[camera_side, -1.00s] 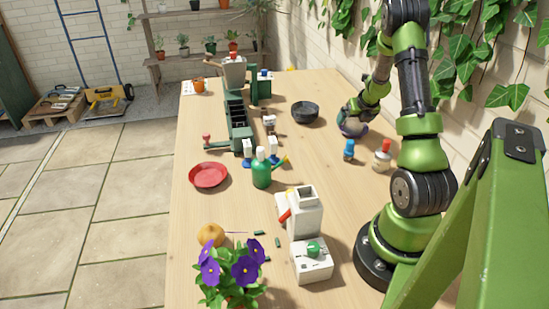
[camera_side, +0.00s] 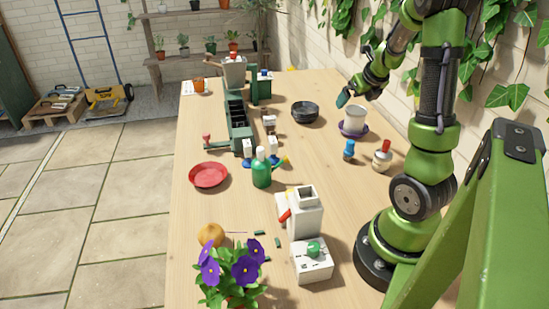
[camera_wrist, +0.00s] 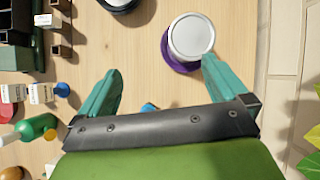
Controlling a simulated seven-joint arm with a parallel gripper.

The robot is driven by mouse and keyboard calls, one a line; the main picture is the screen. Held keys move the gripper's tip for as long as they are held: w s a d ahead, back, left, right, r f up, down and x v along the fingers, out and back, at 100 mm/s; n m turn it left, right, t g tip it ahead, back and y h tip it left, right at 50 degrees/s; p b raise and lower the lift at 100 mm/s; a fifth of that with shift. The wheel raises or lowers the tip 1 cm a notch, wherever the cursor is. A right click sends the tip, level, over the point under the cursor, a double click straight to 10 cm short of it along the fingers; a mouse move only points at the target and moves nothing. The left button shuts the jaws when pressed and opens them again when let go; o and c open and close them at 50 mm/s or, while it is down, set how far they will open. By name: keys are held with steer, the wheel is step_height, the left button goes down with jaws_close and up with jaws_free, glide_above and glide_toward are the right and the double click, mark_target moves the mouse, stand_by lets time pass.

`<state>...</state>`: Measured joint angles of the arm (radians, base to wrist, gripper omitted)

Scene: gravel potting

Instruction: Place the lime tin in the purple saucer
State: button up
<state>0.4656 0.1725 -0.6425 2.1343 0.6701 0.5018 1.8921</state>
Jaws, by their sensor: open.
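The lime tin (camera_side: 355,115), a pale white can, stands upright in the purple saucer (camera_side: 353,132) on the right side of the table. In the wrist view the tin's round grey-white top (camera_wrist: 191,36) covers most of the saucer (camera_wrist: 168,56), whose purple rim shows at its left and lower side. My gripper (camera_side: 346,97) is above and a little left of the tin in the side view, apart from it. In the wrist view my gripper (camera_wrist: 161,68) has its teal fingers spread wide with nothing between them.
A dark bowl (camera_side: 305,113) stands left of the saucer. A blue item (camera_side: 348,151) and a red-capped bottle (camera_side: 382,157) stand nearer the camera. A red saucer (camera_side: 208,175), green spray bottle (camera_side: 262,169) and white machine (camera_side: 305,215) are farther left or nearer.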

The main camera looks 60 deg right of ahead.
steer(key=w+a+r+n+t+y, duration=0.1)
steer(key=w+a+r+n+y, duration=0.2)
steer(key=a+n, duration=0.6)
steer(key=w+a+r+n+t+y, duration=0.15)
steer(key=w+a+r+n, duration=0.25)
steer(key=a+n, duration=0.5)
steer(key=s+a+r+n+y, duration=0.1)
steer(key=s+a+n, duration=0.3)
steer(key=a+n, duration=0.6)
steer(key=s+a+r+n, duration=0.2)
steer(key=s+a+n, duration=0.1)
steer(key=a+n, duration=0.7)
steer(key=shift+s+a+n+y, duration=0.35)
steer(key=shift+s+n, duration=0.05)
steer(key=shift+n, duration=0.1)
